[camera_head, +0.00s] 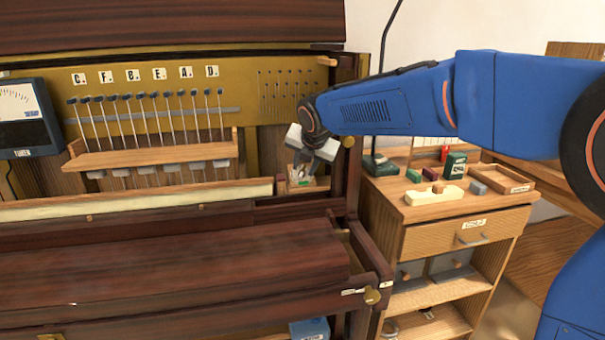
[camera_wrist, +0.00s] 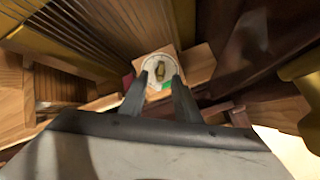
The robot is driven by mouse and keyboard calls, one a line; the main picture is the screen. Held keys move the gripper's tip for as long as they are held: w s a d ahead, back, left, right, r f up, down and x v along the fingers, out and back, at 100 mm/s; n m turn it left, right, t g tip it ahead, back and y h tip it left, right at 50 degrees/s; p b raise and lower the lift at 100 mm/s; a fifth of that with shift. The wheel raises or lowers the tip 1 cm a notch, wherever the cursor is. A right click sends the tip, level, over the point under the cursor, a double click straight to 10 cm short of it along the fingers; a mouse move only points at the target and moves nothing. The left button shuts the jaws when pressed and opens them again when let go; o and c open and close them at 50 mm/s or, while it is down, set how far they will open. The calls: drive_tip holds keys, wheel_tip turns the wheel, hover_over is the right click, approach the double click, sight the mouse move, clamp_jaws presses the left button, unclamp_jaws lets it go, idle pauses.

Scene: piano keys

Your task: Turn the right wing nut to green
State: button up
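The wing nut (camera_wrist: 161,70) is a small brass piece at the middle of a round white dial (camera_wrist: 149,65) on a wooden block (camera_wrist: 200,62). A green patch (camera_wrist: 166,85) shows at the dial's near edge in the wrist view. My gripper (camera_wrist: 161,80) is open, with one finger on each side of the dial's near part. The wing nut lies between or just beyond the fingertips; I cannot tell whether they touch it. In the head view, my gripper (camera_head: 303,178) is over the block at the piano's right end and mostly hides the nut.
The piano's wooden side post (camera_head: 348,190) stands close right of my gripper. Rows of hammers (camera_head: 150,115) and a tuner (camera_head: 25,118) are to the left. A cabinet (camera_head: 465,240) with small items stands at right.

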sight(303, 170)
drive_tip(key=shift+x, duration=1.5)
drive_tip(key=shift+s+d+r, duration=0.1)
drive_tip(key=shift+s+r, duration=0.25)
drive_tip(key=shift+r, duration=0.1)
idle(0.5)
clamp_jaws()
